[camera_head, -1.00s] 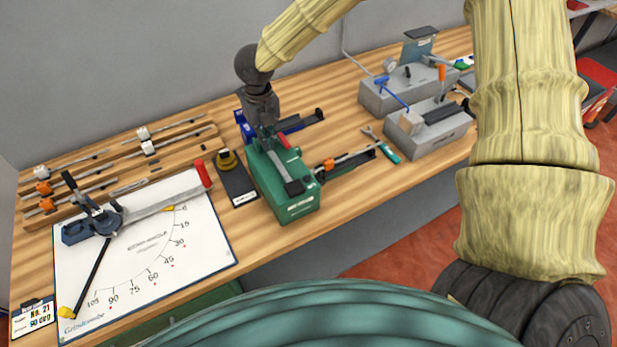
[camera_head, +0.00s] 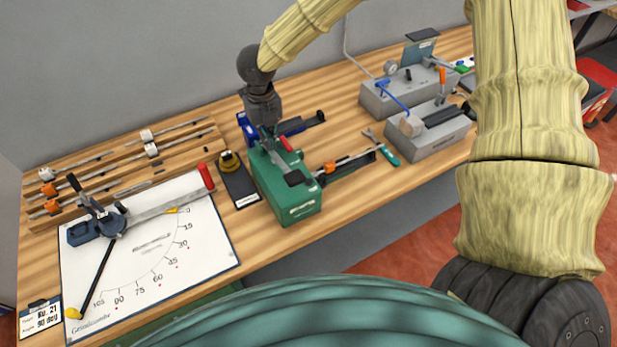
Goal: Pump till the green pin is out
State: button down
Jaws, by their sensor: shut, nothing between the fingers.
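The green box-shaped dispenser (camera_head: 290,195) stands on the workbench in the head view. A dark pad (camera_head: 294,178) and a red piece (camera_head: 286,144) are on its top. An orange piece (camera_head: 330,167) sits on a dark rail at its right side. My gripper (camera_head: 268,136) points down at the back end of the dispenser's top, shut and empty. I cannot tell whether its fingertips touch the dispenser. I cannot make out a green pin on the dispenser; my gripper hides part of its back end.
A white angle board (camera_head: 150,255) with a lever lies left. A dark block with a yellow-black knob (camera_head: 230,162) stands close to the dispenser's left. A blue fixture (camera_head: 247,128) is behind my gripper.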

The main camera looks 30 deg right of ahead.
jog(key=shift+w, duration=0.15)
jog(key=shift+s+f+b, duration=0.25)
jog(key=shift+f+b, duration=0.2)
jog(key=shift+f, duration=0.7)
jog(key=shift+s+f, duration=0.35)
jog(key=shift+f, duration=0.05)
jog(key=shift+w+r+p, duration=0.2)
jog(key=shift+r+p, duration=0.3)
jog(key=shift+w+r+p, duration=0.2)
jog(key=shift+r+p, duration=0.25)
jog(key=shift+r, duration=0.05)
jog(key=shift+r+p, duration=0.3)
jog(key=shift+r, duration=0.25)
jog(key=shift+w, duration=0.2)
